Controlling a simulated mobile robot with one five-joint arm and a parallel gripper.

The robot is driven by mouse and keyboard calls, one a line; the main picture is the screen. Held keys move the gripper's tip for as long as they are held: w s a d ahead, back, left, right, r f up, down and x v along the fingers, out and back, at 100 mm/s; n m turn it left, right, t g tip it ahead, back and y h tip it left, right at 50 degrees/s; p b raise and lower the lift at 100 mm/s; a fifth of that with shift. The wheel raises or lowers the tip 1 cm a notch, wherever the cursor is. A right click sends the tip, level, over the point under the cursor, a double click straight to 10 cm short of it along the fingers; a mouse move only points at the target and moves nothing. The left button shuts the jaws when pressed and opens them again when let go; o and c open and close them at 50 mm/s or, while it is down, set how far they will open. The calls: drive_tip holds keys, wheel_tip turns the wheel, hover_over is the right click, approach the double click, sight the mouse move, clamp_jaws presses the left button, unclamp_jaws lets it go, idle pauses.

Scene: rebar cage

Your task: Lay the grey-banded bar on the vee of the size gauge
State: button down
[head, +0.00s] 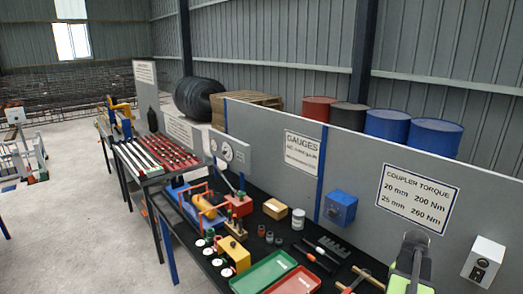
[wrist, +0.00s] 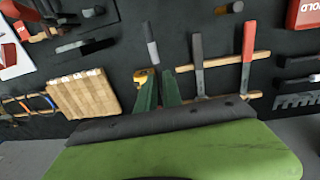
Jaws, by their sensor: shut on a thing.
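My gripper (wrist: 159,78) is in the wrist view, its two dark green fingers close together and pointing away over the dark bench. It is shut on a slim bar (wrist: 151,42) with a pale grey band, which shows just past the fingertips. The fingers hide its near end. A grey notched piece (head: 334,246) lies on the bench in the head view.
A green tray (head: 265,271) and a red tray (head: 297,281) lie at the bench front. A cardboard box (head: 275,209), a can (head: 298,219) and a blue box (head: 340,208) stand behind. A grey panel (head: 255,130) backs the bench. A wooden block (wrist: 83,94) shows left of my fingers.

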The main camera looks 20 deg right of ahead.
wheel_tip(320, 180, up, 3)
drive_tip(key=shift+r+p, duration=0.1)
drive_tip(key=shift+p, duration=0.9)
drive_tip(key=shift+f+b, duration=7.4)
drive_tip(key=shift+f, duration=0.1)
drive_tip(key=s+r+g+p, duration=0.1)
drive_tip(key=s+r+p, duration=0.4)
drive_tip(key=s, duration=0.6)
drive_tip(key=w+f+b, duration=0.2)
drive_tip(key=w, duration=0.1)
drive_tip(key=w+f+b, duration=0.3)
drive_tip(key=w, duration=0.1)
drive_tip(key=w+f+b, duration=0.2)
drive_tip(key=w, duration=0.2)
drive_tip(key=shift+f+b, duration=0.15)
drive_tip(key=shift+b, duration=0.2)
drive_tip(key=shift+w, duration=0.2)
wheel_tip(320, 180, down, 4)
drive_tip(key=b, duration=0.4)
drive_tip(key=shift+f, duration=0.2)
drive_tip(key=shift+r, duration=0.25)
drive_tip(key=shift+f, duration=0.2)
drive_tip(key=c, duration=1.5)
unclamp_jaws()
drive_tip(key=shift+s, duration=0.1)
drive_tip(key=shift+r, duration=0.2)
